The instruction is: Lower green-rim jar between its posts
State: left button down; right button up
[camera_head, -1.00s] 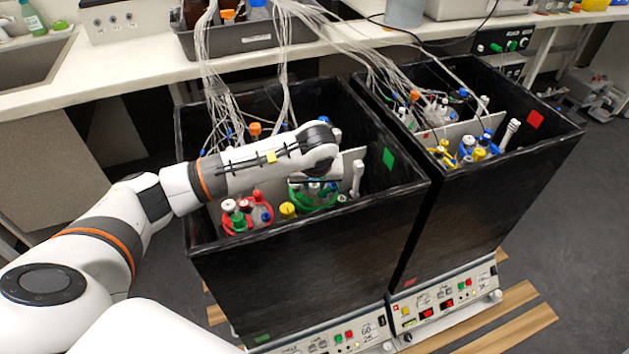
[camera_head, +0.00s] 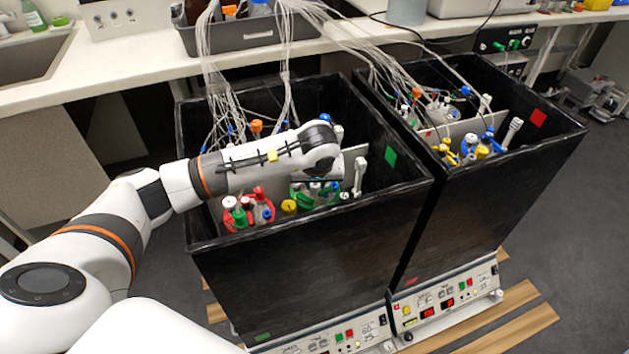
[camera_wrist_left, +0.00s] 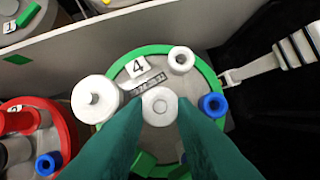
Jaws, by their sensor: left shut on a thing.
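The green-rim jar (camera_head: 303,191) is in the left black box, below my left gripper (camera_head: 316,181). In the left wrist view its grey lid with a green rim (camera_wrist_left: 213,72) carries a "4" label, white fittings and a blue cap. My left gripper (camera_wrist_left: 159,112) is shut on the jar's white central fitting (camera_wrist_left: 160,106). A pale post (camera_head: 359,176) stands right of the jar; a ribbed pale post (camera_wrist_left: 290,56) lies close to the rim in the wrist view. A second post and the jar's base cannot be made out. My right gripper is out of view.
A red-rim jar (camera_head: 262,207) stands close on the left, also in the wrist view (camera_wrist_left: 62,127). A grey divider (camera_wrist_left: 185,22) runs behind the green-rim jar. Tubes (camera_head: 217,75) hang into the box. The dark floor to the right in the wrist view is clear.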

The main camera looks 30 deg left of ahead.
pick_arm(q)
jog(key=shift+a+f+b, duration=0.2)
jog(key=shift+f+b, duration=0.45)
jog(key=shift+f, duration=0.4)
jog(key=shift+a+f+b, duration=0.1)
jog(key=shift+f+b, duration=0.1)
jog(key=shift+b, duration=0.2)
